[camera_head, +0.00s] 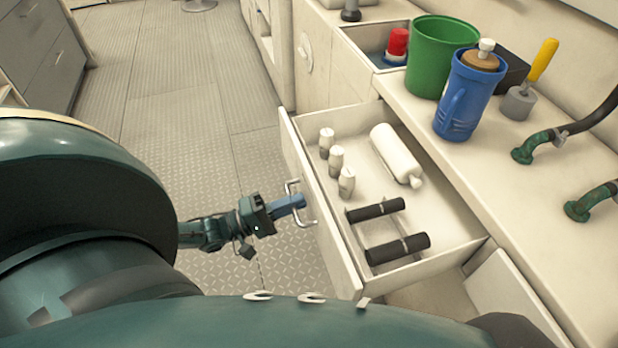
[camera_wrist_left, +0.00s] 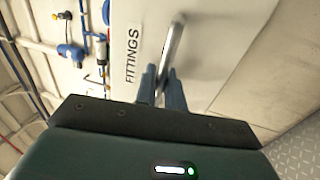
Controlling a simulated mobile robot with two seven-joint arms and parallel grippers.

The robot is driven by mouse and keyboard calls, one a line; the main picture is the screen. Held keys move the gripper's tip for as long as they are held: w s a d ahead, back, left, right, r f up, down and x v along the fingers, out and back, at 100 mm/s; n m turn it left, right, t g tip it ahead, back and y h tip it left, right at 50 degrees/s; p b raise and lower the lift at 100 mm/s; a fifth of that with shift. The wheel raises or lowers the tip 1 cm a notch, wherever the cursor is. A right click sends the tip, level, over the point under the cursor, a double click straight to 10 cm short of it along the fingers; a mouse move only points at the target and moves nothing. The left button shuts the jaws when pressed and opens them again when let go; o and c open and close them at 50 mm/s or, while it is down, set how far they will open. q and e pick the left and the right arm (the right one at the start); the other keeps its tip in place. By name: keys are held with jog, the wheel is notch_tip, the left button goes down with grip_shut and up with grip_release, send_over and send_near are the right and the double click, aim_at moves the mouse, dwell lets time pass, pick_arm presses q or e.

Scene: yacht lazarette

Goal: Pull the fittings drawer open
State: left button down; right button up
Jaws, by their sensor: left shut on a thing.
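The fittings drawer (camera_head: 318,207) stands pulled out from the white cabinet in the head view, with its inside in plain sight. It holds a white bottle, several small pale bottles and two black-gripped handles. My left gripper (camera_head: 299,203) is shut on the drawer's metal handle (camera_head: 292,186) at the outer face of the front panel. In the left wrist view the gripper (camera_wrist_left: 161,88) has its two fingers around the handle bar (camera_wrist_left: 174,42), beside a label reading FITTINGS (camera_wrist_left: 132,53). My right gripper is not in view.
A green bucket (camera_head: 437,62), a blue jug (camera_head: 468,98) and a yellow-handled tool (camera_head: 541,66) stand on the counter (camera_head: 440,140) above the drawer. Green hose fittings (camera_head: 532,148) lie farther right. The patterned floor (camera_head: 190,150) left of the drawer is clear.

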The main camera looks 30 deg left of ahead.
pick_arm(q)
jog(key=shift+s+a, duration=0.25)
jog(key=shift+s, duration=0.05)
jog(key=c, duration=1.9)
grip_release()
jog(key=v, duration=1.3)
jog(key=shift+b, duration=0.35)
